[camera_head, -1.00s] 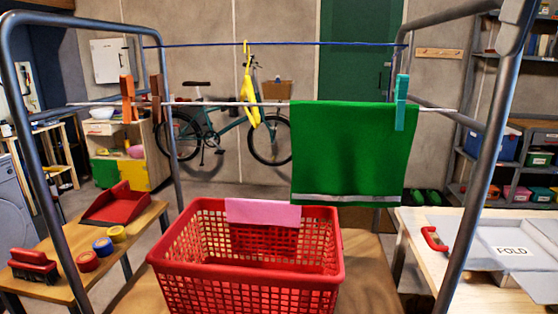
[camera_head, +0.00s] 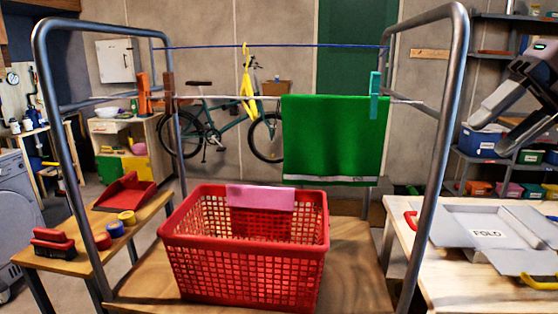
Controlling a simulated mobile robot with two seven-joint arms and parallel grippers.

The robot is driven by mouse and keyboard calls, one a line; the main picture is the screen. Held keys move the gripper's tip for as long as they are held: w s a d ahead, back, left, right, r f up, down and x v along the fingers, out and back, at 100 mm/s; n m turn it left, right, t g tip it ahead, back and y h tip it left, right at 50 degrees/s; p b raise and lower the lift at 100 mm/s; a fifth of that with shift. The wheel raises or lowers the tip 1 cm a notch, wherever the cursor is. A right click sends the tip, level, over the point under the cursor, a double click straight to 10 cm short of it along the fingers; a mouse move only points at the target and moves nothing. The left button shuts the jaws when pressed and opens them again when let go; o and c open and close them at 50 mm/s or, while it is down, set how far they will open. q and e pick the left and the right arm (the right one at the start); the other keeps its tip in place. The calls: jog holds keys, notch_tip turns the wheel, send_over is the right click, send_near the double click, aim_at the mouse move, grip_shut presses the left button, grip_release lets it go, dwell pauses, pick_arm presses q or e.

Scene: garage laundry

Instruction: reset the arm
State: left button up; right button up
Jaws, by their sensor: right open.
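My right gripper (camera_head: 488,136) is in the upper right of the head view, above the folding board on the right-hand table. Its two dark fingers are apart, with nothing between them. It points down and to the left, clear of the drying rack. My left gripper is not in view.
A metal rack (camera_head: 453,120) frames the middle, with a green towel (camera_head: 332,140) and clothespins on its line. A red basket (camera_head: 245,262) with a pink cloth (camera_head: 260,198) over its rim stands below. A folding board (camera_head: 485,228) lies right; a side table with a red dustpan (camera_head: 125,191) stands left.

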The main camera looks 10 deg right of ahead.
jog(key=w+d+f+m+t+y, duration=0.25)
jog(key=f+m+t, duration=0.3)
jog(key=f, duration=0.75)
jog(key=w+d+f+m+t+y, duration=0.2)
jog(key=d+f+m+t, duration=0.3)
jog(key=f, duration=0.9)
jog(key=s+a+f+m+t+h, duration=0.1)
jog(key=s+a+f+m+h, duration=0.15)
jog(key=f+m, duration=0.35)
jog(key=s+a+f+m+t+h, duration=0.1)
jog(key=s+a+f+m+h, duration=0.2)
jog(key=f, duration=0.6)
jog(key=s+a+f+m+g+h, duration=0.1)
jog(key=s+a+f+m+g, duration=0.2)
jog(key=s+a+f+m, duration=0.2)
jog(key=s+a+f+m+g+h, duration=0.2)
jog(key=s+a+f+m, duration=0.3)
jog(key=a+f, duration=0.5)
jog(key=a+g, duration=0.1)
jog(key=a, duration=0.2)
jog(key=shift+s+a, duration=0.2)
jog(key=shift+s, duration=0.2)
